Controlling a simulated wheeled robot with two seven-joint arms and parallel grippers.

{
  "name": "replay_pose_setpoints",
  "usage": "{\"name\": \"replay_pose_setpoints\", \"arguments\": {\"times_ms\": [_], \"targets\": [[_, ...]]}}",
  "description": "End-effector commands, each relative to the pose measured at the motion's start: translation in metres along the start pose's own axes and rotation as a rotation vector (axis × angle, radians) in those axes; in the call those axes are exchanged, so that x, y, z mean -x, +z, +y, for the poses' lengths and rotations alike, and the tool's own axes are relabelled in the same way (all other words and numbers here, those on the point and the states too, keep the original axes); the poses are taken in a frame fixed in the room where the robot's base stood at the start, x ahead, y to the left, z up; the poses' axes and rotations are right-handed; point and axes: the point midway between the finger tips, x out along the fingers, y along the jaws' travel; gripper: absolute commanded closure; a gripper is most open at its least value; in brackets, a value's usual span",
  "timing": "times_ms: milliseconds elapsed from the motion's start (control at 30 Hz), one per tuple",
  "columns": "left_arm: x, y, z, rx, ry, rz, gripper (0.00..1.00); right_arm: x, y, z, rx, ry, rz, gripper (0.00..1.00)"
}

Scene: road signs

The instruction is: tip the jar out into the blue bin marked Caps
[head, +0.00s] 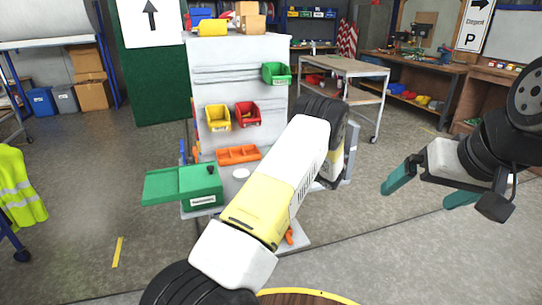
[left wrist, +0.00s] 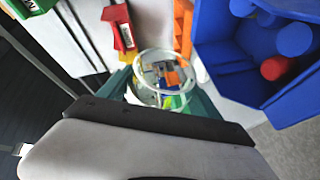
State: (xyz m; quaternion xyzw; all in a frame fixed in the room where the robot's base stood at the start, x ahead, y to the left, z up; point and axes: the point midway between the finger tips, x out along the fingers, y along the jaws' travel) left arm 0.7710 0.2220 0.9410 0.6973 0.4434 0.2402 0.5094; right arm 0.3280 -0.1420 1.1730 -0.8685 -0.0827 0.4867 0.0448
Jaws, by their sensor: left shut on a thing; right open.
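In the left wrist view a clear round jar (left wrist: 141,68) sits between the teal fingers of my left gripper (left wrist: 162,92), which is shut on it. Its ring-shaped mouth faces the camera, and orange, green, yellow and blue bits show inside or through it. A blue bin (left wrist: 222,72) lies to the right of the jar, apart from it, with several blue pieces and a red one inside. No label on it is visible. In the head view my left arm hides the jar, the bin and my left gripper. My right gripper (head: 420,195) is open and empty at the right.
A grey panel stand (head: 240,70) carries a green bin (head: 276,73), a yellow bin (head: 218,117) and a red bin (head: 248,113). Below are an orange tray (head: 238,154) and a green case (head: 180,186).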

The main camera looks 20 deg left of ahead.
Motion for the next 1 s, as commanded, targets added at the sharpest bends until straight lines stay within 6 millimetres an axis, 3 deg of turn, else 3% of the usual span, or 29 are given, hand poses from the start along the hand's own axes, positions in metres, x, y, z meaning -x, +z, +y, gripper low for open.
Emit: {"name": "replay_pose_setpoints", "arguments": {"times_ms": [300,567,1000], "targets": [[-0.009,-0.013,-0.012,0.366,-0.157,-0.102,0.69,0.000,0.000,0.000,0.000,0.000,0.000,0.02],[-0.008,-0.020,0.004,0.766,-0.322,-0.220,0.69,0.000,0.000,0.000,0.000,0.000,0.000,0.02],[0.000,-0.008,0.011,1.252,-0.528,-0.368,0.69,0.000,0.000,0.000,0.000,0.000,0.000,0.02]]}}
